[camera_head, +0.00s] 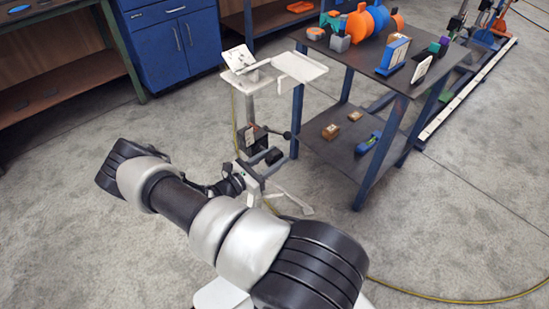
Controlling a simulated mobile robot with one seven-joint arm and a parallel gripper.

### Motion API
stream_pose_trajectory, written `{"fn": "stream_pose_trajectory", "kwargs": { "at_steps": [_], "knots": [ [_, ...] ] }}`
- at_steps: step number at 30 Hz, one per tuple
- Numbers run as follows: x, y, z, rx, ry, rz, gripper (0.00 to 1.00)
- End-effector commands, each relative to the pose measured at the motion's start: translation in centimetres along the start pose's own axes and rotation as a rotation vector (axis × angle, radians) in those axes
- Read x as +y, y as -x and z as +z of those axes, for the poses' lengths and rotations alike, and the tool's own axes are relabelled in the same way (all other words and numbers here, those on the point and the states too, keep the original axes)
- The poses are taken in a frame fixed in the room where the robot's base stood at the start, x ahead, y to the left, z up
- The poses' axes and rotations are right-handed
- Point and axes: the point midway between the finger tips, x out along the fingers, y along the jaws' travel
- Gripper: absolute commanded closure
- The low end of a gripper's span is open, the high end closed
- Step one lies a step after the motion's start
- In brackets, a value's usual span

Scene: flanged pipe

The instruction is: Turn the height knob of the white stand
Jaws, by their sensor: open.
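The white stand (303,68) is near the middle of the camera_head view, with two white trays on top of a thin column. A dark block (252,139) sits on the column below the trays. A small black knob (287,135) sticks out from the block to the right on a short rod. My gripper (267,166) is just below and in front of the knob, apart from it as far as I can see. It looks open and empty. My gripper and wrist hide part of the lower column and the stand's foot.
A dark table with blue legs (385,165) stands close to the right of the stand, carrying orange, blue and green parts. A blue cabinet (165,45) and a workbench (60,85) are at back left. A yellow cable (450,299) crosses the floor. The left floor is clear.

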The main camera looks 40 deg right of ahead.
Motion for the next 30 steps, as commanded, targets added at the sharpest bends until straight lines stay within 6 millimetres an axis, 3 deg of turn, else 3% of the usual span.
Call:
{"fn": "stream_pose_trajectory", "kwargs": {
  "at_steps": [6, 12, 14, 22, 30],
  "knots": [
    [0.00, -0.04, 0.00, 0.000, 0.000, 0.000, 0.59],
    [0.00, -0.02, 0.00, 0.000, 0.000, 0.000, 0.93],
    [0.01, -0.01, -0.01, 0.000, 0.000, 0.000, 1.00],
    [0.01, -0.18, 0.94, 0.128, 0.000, -0.001, 1.00],
    [-0.02, -0.21, 0.11, 0.275, 0.002, 0.000, 1.00]
  ]
}}
